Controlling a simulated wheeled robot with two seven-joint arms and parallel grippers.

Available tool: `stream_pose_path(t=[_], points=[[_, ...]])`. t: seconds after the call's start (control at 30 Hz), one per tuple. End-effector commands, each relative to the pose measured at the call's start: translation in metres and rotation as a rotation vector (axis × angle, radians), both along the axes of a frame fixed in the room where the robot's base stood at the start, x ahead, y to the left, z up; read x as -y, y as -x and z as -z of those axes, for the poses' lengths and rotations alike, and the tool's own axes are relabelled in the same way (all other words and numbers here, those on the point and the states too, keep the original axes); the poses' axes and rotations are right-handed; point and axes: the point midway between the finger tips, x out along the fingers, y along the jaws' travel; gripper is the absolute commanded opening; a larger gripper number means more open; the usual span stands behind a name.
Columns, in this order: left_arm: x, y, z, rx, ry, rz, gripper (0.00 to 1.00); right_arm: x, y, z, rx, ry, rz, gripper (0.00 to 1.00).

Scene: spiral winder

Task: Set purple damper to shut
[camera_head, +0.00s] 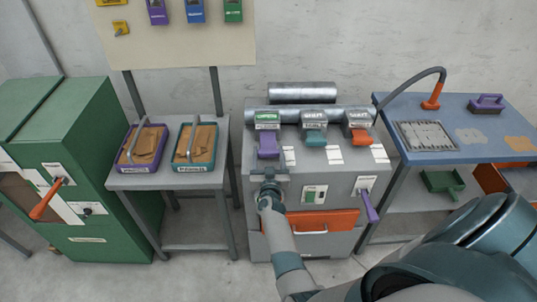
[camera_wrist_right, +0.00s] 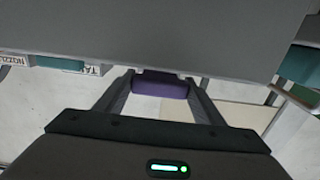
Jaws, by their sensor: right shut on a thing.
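The purple damper (camera_head: 267,146) is a purple handle at the left of three on the top front of the grey machine (camera_head: 333,180). My right gripper (camera_head: 269,178) is in front of the machine, just below that handle in the head view. In the right wrist view a purple block (camera_wrist_right: 160,87) sits between the two fingers of the right gripper (camera_wrist_right: 160,95), under a grey face. The jaws are shut on it; their exact contact is partly hidden. My left gripper is not in view.
A teal handle (camera_head: 315,139) and an orange handle (camera_head: 361,136) sit right of the purple one. A purple lever (camera_head: 369,206) juts from the machine's lower right front. An orange drawer (camera_head: 325,222) is below. A blue table (camera_head: 400,107) stands at the right.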

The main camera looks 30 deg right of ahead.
Motion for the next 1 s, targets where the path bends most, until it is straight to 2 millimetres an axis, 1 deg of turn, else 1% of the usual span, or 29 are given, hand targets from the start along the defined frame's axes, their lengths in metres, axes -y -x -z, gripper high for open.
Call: stream_pose_path(t=[0.3, 0.43, 0.7, 0.73, 0.77, 0.8, 1.0], points=[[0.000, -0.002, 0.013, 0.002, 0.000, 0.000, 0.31, 0.025, -0.040, 0.001, 0.002, 0.002, 0.000, 0.22], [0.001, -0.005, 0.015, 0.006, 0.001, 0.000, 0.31, 0.030, -0.047, 0.000, 0.000, 0.001, 0.000, 0.22], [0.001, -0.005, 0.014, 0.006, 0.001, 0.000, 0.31, 0.030, -0.048, -0.002, 0.002, 0.002, 0.000, 0.22], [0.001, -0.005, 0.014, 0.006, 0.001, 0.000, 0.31, 0.030, -0.048, -0.002, 0.002, 0.002, 0.000, 0.70], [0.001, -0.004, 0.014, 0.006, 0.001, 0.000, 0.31, 0.030, -0.048, -0.002, 0.002, 0.002, 0.000, 0.77], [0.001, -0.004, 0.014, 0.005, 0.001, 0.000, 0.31, 0.030, -0.048, -0.002, 0.002, 0.002, 0.000, 0.81], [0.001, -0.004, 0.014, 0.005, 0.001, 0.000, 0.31, 0.029, -0.048, -0.001, 0.002, 0.001, 0.000, 0.81]])
